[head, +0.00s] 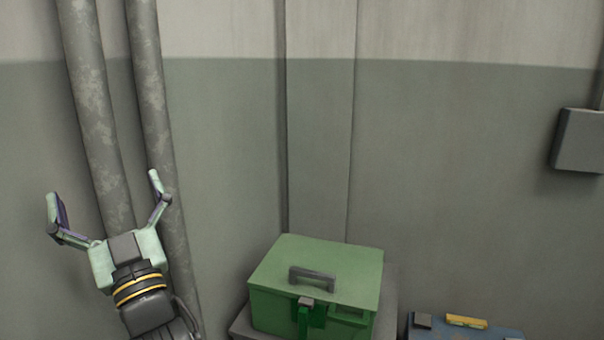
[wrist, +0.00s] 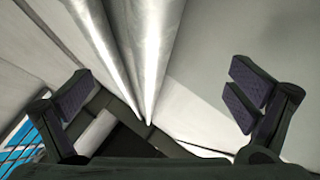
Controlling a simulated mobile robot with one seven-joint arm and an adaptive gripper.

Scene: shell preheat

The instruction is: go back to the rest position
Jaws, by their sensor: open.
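My gripper (head: 104,194) is at the lower left of the head view, raised in front of the wall pipes. Its two fingers are spread wide and nothing is between them. In the wrist view my gripper (wrist: 160,100) also shows open, with one dark padded finger at each side and an empty gap. The gripper points upward in the head view and appears to touch nothing.
Two grey pipes (head: 152,100) run down the wall at left. A green box (head: 330,268) with a dark handle sits on a grey surface (head: 243,325). A blue case (head: 460,333) is at the bottom right. A grey wall box (head: 578,140) is at the right edge.

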